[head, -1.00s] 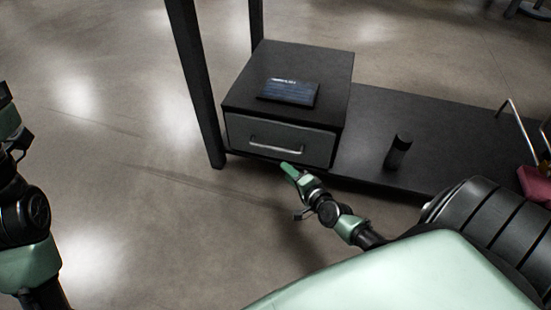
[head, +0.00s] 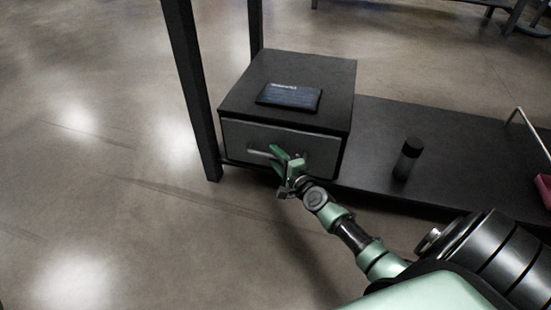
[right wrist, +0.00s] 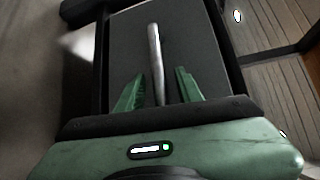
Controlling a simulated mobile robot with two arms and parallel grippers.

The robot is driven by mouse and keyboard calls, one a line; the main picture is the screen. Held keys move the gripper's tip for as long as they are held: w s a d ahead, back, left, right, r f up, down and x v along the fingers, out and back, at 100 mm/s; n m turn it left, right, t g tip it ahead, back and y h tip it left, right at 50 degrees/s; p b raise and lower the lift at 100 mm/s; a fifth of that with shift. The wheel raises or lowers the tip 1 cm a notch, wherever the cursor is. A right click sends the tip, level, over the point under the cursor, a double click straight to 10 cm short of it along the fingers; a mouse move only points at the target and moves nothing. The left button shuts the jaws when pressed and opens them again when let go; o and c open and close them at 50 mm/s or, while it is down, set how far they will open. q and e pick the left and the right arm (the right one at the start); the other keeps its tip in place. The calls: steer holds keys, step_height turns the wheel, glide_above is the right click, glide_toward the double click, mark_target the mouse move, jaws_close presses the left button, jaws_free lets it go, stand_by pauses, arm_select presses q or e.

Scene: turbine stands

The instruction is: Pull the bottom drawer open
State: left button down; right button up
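The bottom drawer (head: 240,135) is a dark grey front in a black cabinet and looks shut. Its silver bar handle (head: 259,152) is partly hidden behind my right gripper (head: 287,160) in the head view. In the right wrist view the drawer front (right wrist: 190,40) fills the middle, and the handle (right wrist: 155,55) runs down between the green fingers of my right gripper (right wrist: 158,88). The fingers are apart, with a gap on each side of the handle. My left gripper is not in view.
A dark blue box (head: 289,97) lies on the cabinet top (head: 335,75). A black cylinder (head: 407,158) stands on the low black shelf (head: 375,125) to the right. A black table leg (head: 190,90) rises beside the cabinet's left. Floor in front is clear.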

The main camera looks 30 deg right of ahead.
steer(key=shift+w, duration=0.15)
jaws_close()
stand_by(1.4)
